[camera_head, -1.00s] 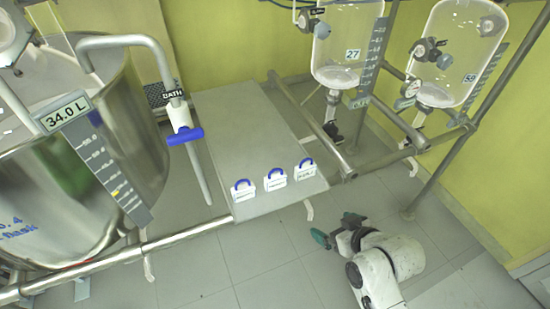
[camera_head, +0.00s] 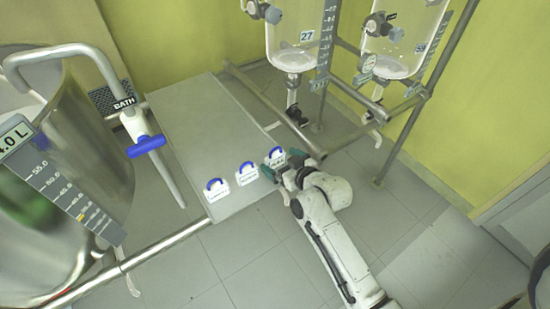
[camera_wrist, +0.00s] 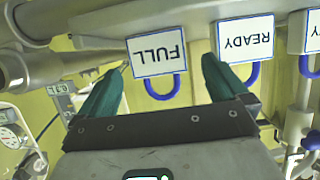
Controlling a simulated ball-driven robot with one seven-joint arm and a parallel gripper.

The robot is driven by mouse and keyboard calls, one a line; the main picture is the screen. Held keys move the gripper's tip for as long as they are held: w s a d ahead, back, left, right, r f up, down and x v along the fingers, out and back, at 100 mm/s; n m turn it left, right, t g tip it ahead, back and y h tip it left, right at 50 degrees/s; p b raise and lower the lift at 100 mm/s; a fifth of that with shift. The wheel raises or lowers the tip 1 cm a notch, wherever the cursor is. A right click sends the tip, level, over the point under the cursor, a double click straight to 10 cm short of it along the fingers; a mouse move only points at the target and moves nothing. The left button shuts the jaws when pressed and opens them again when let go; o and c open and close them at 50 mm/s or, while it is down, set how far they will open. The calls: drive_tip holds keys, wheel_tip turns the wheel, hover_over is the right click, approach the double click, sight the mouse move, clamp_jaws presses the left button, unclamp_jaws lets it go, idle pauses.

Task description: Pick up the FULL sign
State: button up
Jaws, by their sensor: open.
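The FULL sign (camera_wrist: 157,52) is a white plate with a blue border and a blue loop handle, and it appears upside down in the wrist view. In the head view it is the rightmost of the row of signs (camera_head: 279,156), at the front edge of the grey platform (camera_head: 185,125). My gripper (camera_head: 270,168) is at this sign and partly covers it. In the wrist view, the green fingers of my gripper (camera_wrist: 163,70) are open and apart, with the sign's blue handle showing between them. I cannot tell whether they touch it.
The READY sign (camera_wrist: 245,40) is close beside the right finger. A third sign (camera_wrist: 314,32) is beyond it, partly cut off. A steel vessel (camera_head: 85,160) and a blue-handled BATH pipe (camera_head: 146,146) stand left. Glass reactors (camera_head: 295,40) on metal rails stand behind.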

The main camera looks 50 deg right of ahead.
sight(278, 159)
drive_tip(key=shift+x, duration=1.8)
drive_tip(key=shift+d+r, duration=0.1)
drive_tip(key=shift+c, duration=0.4)
drive_tip(key=c, duration=1)
